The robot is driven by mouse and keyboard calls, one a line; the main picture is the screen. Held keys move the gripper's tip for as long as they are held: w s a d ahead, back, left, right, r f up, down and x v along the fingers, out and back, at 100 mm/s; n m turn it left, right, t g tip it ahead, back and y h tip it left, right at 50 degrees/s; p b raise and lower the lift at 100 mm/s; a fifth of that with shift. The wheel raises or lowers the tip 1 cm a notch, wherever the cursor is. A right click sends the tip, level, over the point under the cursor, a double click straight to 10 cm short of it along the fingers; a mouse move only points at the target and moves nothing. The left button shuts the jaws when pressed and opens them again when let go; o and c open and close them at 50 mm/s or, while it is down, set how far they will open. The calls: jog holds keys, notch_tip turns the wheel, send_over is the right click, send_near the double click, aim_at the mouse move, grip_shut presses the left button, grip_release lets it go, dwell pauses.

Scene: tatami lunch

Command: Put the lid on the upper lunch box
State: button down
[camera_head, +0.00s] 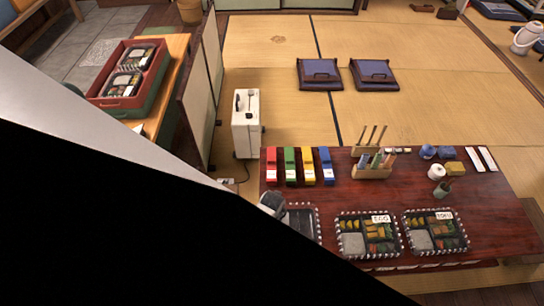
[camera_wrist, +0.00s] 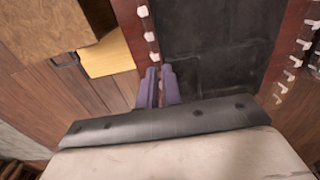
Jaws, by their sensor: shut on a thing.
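My gripper (camera_wrist: 160,72) has its two purple fingers close together at the left edge of a flat dark panel with a white-beaded rim, which looks like the lid (camera_wrist: 215,40). In the head view the dark piece (camera_head: 303,222) lies at the table's left front, partly hidden by my arm, with my gripper (camera_head: 271,204) at its left edge. Whether it is lifted cannot be told. Two filled lunch boxes sit in the red crate, an upper one (camera_head: 135,58) and a lower one (camera_head: 122,84). Two more filled boxes (camera_head: 367,236) (camera_head: 435,231) stand on the table.
The red crate (camera_head: 100,101) stands on a wooden stand at the left, beside a folding screen (camera_head: 200,85). The table (camera_head: 335,190) holds four colored cases, of which one is red (camera_head: 272,166), utensil holders (camera_head: 372,172) and small pots. Two cushions (camera_head: 320,74) lie behind on open tatami.

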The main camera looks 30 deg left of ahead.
jog(key=shift+f, duration=1.2)
dwell(1.8)
jog(key=c, duration=0.9)
grip_release()
jog(key=shift+c, duration=0.2)
jog(key=shift+r+p, duration=3.75)
jog(key=shift+r, duration=0.3)
jog(key=shift+c, duration=0.3)
